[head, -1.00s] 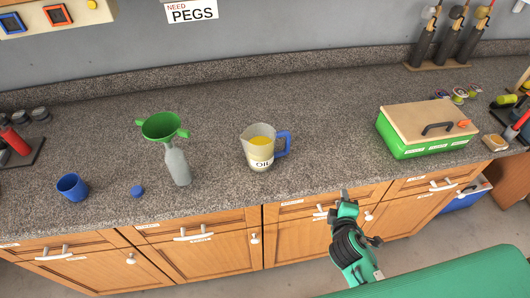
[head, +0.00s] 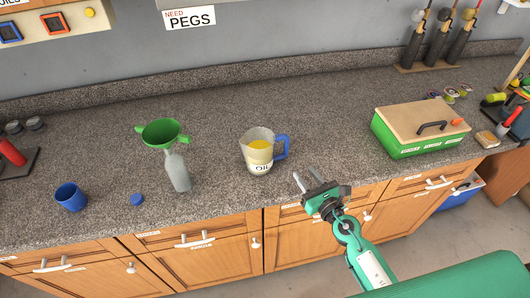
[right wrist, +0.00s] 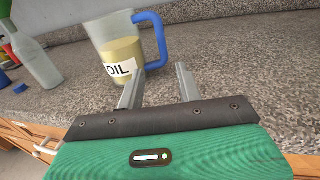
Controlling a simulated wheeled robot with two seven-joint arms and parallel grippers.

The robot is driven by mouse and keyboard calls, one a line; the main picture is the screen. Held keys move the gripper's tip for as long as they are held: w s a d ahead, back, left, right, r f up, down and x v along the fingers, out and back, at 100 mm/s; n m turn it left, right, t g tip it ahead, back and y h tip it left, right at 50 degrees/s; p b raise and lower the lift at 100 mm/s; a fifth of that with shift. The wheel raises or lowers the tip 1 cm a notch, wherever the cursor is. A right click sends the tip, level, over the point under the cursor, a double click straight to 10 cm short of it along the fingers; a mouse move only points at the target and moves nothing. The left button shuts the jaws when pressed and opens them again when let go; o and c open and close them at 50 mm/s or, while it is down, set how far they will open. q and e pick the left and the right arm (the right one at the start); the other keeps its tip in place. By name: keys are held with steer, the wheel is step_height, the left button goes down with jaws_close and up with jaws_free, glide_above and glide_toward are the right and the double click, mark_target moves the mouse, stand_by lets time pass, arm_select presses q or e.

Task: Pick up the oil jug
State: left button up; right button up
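The oil jug (head: 257,150) stands upright on the counter, a clear jug with yellow oil, an "OIL" label and a blue handle on its right side. My right gripper (head: 322,184) is open and empty, at the counter's front edge, to the right of the jug and nearer to me. In the right wrist view the jug (right wrist: 117,50) is beyond the fingers (right wrist: 158,85), mostly ahead of the left finger, with its handle ahead of the gap. The fingers appear apart from the jug. My left gripper is not in view.
Left of the jug stand a grey bottle (head: 178,172) with a green funnel (head: 163,133), a blue cap (head: 137,199) and a blue cup (head: 70,197). A green box with a wooden lid (head: 418,128) stands to the right. The counter (head: 290,100) behind the jug is clear.

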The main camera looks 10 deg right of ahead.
mark_target(287, 148)
steer(key=p+x, duration=0.1)
steer(key=x, duration=0.6)
steer(key=shift+r, duration=0.1)
steer(key=shift+x, duration=3.1)
steer(key=shift+d, duration=0.1)
jaws_close()
